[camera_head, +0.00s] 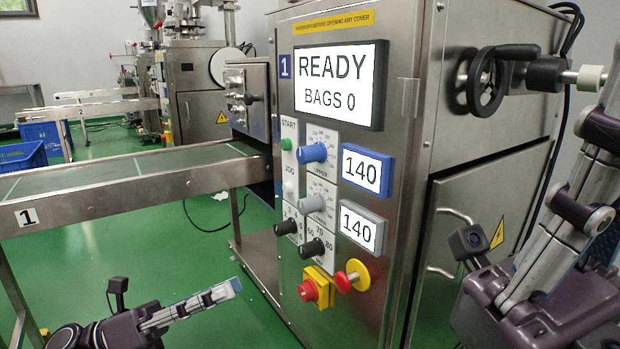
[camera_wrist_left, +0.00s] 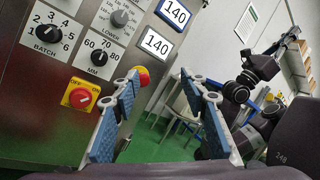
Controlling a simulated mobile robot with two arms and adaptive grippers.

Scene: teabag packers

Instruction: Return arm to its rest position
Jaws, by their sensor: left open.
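My left gripper (camera_head: 222,293) is low at the bottom left in the head view, in front of the green floor and apart from the machine. In the left wrist view its two blue-padded fingers (camera_wrist_left: 158,82) stand wide apart with nothing between them. My right gripper (camera_head: 570,215) is at the right edge, its linkage pointing up and its tips not clear, so I cannot tell its jaw state. The steel machine (camera_head: 405,200) stands in the middle, with a screen (camera_head: 338,84) reading READY, BAGS 0.
The panel carries a blue knob (camera_head: 313,153), a grey knob (camera_head: 312,204), a red-yellow switch (camera_head: 316,288) and a red button with yellow collar (camera_head: 352,276). A black handwheel (camera_head: 487,82) sticks out at right. A conveyor (camera_head: 120,172) runs left. Green floor is free below it.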

